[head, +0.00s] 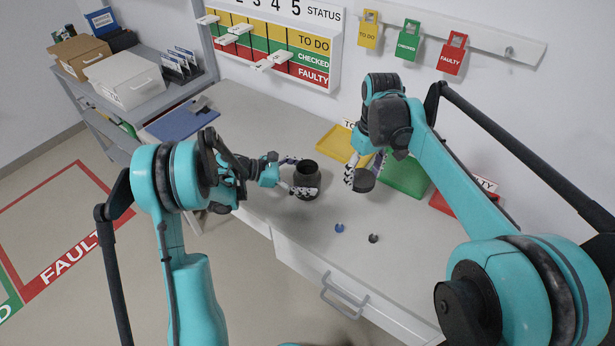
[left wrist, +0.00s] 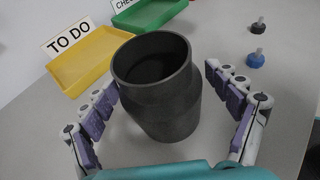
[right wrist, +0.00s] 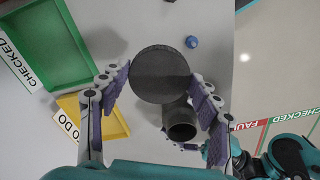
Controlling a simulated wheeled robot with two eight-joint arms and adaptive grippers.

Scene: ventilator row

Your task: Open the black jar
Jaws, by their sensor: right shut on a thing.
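The black jar (head: 307,174) stands upright on the table with its mouth uncovered; it also shows in the left wrist view (left wrist: 165,105) and the right wrist view (right wrist: 181,122). My left gripper (head: 301,178) has its fingers on either side of the jar, open, with a gap visible on the right side in the left wrist view. My right gripper (head: 364,174) is shut on the round dark lid (head: 363,182), holding it above the table, to the right of the jar. The lid fills the space between its fingers in the right wrist view (right wrist: 160,74).
A yellow tray (head: 334,142), a green tray (head: 408,178) and a red tray (head: 452,207) stand at the back. A small blue piece (head: 339,228) and a small black piece (head: 374,238) lie near the front. A blue mat (head: 183,122) lies at the left.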

